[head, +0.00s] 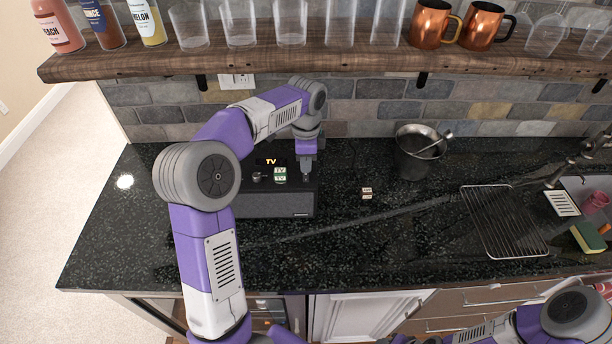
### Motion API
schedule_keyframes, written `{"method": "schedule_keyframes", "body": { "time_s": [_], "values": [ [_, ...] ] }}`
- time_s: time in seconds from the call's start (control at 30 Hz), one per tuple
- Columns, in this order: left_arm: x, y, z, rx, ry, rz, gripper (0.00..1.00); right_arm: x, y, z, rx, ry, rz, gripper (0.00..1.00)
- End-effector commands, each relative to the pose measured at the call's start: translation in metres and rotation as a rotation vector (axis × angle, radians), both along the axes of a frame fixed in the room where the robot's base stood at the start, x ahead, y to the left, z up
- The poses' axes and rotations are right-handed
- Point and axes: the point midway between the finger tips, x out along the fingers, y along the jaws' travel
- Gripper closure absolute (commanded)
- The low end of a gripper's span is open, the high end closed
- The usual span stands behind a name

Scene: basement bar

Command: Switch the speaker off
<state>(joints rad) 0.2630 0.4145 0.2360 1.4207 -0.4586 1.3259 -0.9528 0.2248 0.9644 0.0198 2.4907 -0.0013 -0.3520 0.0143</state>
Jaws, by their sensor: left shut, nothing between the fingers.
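The speaker (265,205) is a dark box on the black counter at the left. Its top carries a small lit display reading "TV" (271,162), a dark knob (258,176) and a small green-and-white block marked "TV" (280,175). My left gripper (306,178) is shut and empty, pointing down at the right end of the speaker's top. I cannot tell whether its tips touch the surface. My right arm shows at the bottom right, but its gripper is not in view.
A small block (367,193) lies on the counter right of the speaker. A metal ice bucket (418,155), a wire rack (503,222) and a sponge (588,237) stand further right. A wooden shelf (330,62) with bottles, glasses and copper mugs hangs above.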

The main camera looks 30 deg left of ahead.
Motion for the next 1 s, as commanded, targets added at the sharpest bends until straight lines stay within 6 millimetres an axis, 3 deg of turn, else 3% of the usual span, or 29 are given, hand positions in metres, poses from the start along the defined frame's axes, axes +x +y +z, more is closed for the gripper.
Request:
{"method": "schedule_keyframes", "body": {
  "time_s": [1.0],
  "values": [
    [0.0000,0.0000,-0.0066,0.000,0.000,0.000,1.00,0.0001,0.0000,-0.0038,0.000,0.000,0.000,0.48]
  ]
}}
